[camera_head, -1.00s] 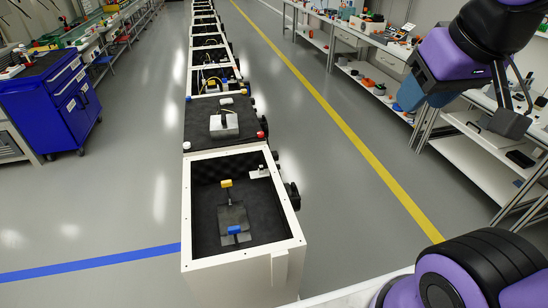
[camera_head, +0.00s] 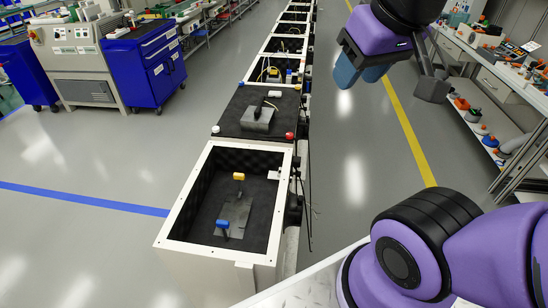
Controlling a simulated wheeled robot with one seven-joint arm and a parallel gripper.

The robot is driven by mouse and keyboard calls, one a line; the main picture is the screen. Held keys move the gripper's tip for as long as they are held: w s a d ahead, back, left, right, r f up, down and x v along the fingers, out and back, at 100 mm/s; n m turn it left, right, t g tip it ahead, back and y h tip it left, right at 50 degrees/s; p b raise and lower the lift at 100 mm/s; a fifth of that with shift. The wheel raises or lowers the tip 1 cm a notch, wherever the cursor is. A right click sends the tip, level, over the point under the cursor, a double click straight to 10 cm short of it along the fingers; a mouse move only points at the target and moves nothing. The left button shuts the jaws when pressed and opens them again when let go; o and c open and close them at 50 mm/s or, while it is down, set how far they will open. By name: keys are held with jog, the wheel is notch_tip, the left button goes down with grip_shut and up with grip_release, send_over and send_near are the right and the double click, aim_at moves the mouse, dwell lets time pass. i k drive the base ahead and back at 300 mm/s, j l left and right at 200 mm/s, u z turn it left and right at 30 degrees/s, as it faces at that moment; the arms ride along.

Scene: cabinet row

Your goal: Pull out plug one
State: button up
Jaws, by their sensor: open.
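An open white-framed box (camera_head: 179,221) with a dark foam inside stands nearest, left of my arm. In it, a yellow-topped piece (camera_head: 239,177) and a blue-topped piece (camera_head: 222,225) stand up at a flat grey plate (camera_head: 236,211). Which thing is plug one I cannot tell; no label is readable. My gripper (camera_head: 435,82) is at the upper right, open and empty, raised and well apart from the boxes.
More open boxes (camera_head: 284,45) run away in a row behind. A blue tool cabinet (camera_head: 147,62) and a grey machine (camera_head: 78,62) stand at the left. Workbenches (camera_head: 500,90) with tools line the right. Grey floor is clear left of the row and between row and benches.

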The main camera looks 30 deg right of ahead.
aim_at(296, 160)
jog(key=l+u, duration=0.3)
jog(key=k+l+u, duration=0.1)
jog(key=l+u, duration=0.15)
jog(key=l, duration=0.3)
jog(key=k+l+u, duration=0.1)
jog(key=l+u, duration=0.2)
jog(key=k+l+u, duration=0.1)
jog(key=l+u, duration=0.15)
jog(key=l, duration=0.25)
jog(key=k+l+u, duration=0.4)
jog(key=l+u, duration=0.2)
jog(key=l, duration=0.1)
